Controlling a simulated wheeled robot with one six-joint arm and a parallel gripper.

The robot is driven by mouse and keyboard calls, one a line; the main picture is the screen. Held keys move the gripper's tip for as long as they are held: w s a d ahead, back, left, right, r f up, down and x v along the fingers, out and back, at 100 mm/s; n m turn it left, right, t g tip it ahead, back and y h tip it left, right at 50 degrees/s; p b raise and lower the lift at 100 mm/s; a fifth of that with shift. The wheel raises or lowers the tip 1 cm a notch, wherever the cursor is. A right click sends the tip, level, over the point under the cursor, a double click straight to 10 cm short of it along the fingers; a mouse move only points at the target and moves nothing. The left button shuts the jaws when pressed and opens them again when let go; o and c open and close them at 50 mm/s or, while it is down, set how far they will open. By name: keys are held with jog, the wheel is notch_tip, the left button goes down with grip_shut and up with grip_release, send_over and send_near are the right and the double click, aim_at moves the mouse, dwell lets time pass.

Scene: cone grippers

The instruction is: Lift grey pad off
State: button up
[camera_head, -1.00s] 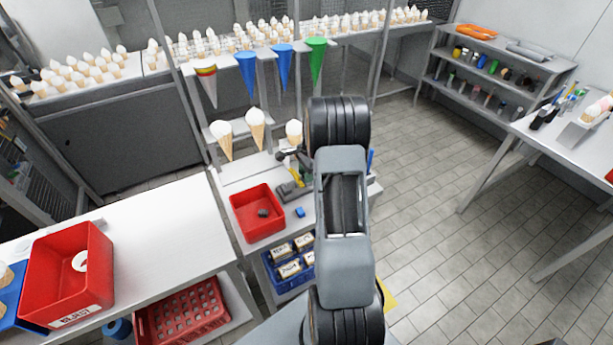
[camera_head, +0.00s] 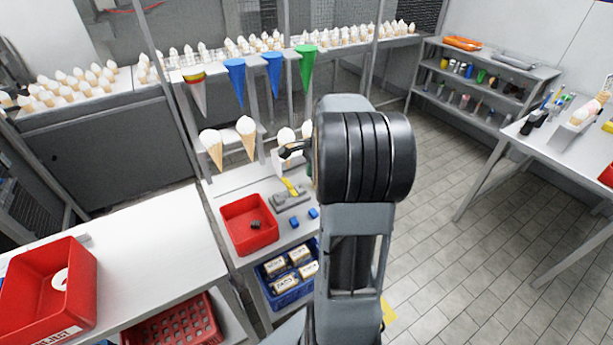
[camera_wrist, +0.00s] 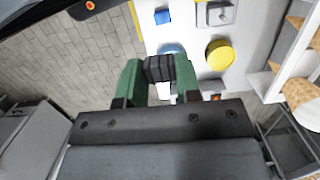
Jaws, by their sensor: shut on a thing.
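In the wrist view, the two green fingers of my gripper (camera_wrist: 158,82) are shut on a dark grey ribbed pad (camera_wrist: 159,67). The pad sits between the fingertips, above the white bench top (camera_wrist: 196,75). I cannot tell whether it still touches anything beneath it. A blue round thing (camera_wrist: 172,48) shows partly behind the pad, and a yellow disc (camera_wrist: 220,54) lies to its right.
A red tray (camera_head: 232,246) holding a small dark piece (camera_head: 256,224) stands on the bench, with blue blocks (camera_head: 304,218) and a grey fixture (camera_head: 290,198) beside it. Cones (camera_head: 246,138) hang behind. Open floor (camera_head: 450,255) lies to the right.

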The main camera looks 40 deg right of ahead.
jog(key=s+r+p, duration=0.3)
jog(key=s+r, duration=0.1)
jog(key=r, duration=0.3)
jog(key=shift+s+a+p, duration=0.15)
jog(key=shift+a+p, duration=0.15)
jog(key=shift+p, duration=0.1)
dwell(0.6)
dwell(0.6)
